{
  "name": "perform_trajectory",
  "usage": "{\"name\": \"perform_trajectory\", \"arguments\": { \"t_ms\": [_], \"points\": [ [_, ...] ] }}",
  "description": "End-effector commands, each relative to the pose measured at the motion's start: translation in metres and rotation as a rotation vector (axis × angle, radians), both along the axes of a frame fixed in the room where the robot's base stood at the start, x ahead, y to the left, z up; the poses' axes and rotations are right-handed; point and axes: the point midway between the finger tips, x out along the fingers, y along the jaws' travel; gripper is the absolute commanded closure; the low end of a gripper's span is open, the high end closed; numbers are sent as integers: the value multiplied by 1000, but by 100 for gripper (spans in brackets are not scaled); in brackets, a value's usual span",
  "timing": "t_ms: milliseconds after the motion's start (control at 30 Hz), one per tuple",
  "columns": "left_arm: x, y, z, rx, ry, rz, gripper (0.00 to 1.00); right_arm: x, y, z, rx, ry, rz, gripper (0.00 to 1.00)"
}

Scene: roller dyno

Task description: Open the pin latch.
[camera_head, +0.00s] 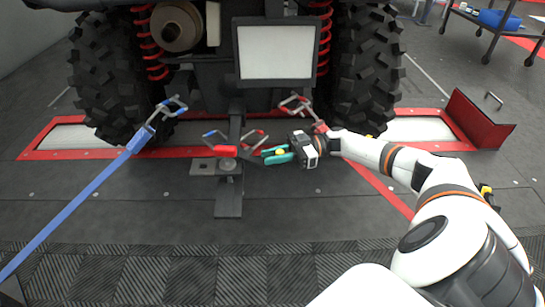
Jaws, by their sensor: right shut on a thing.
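The hitch assembly (228,167) stands at the centre below the vehicle, with a dark plate and a red-tipped part. My right gripper (278,154) reaches in from the right, just to the right of the hitch. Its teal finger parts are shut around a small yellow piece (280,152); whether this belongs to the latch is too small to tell. My left gripper is not in view.
A red strap (378,185) runs on the right. The front floor is clear.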

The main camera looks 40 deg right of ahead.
Motion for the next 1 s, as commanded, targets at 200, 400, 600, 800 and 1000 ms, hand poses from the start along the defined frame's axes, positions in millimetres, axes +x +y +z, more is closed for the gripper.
{"name": "perform_trajectory", "arguments": {
  "t_ms": [200,400,600,800,1000],
  "points": [
    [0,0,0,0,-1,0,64,0,1,-1,1,2,3,100],
    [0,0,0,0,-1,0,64,0,1,-1,1,2,3,68],
    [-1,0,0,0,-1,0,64,0,1,-1,0,1,2,57],
    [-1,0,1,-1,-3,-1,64,-1,-2,0,-1,1,1,57],
    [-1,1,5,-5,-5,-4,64,-11,-29,1,-2,4,-4,57]
  ]
}}
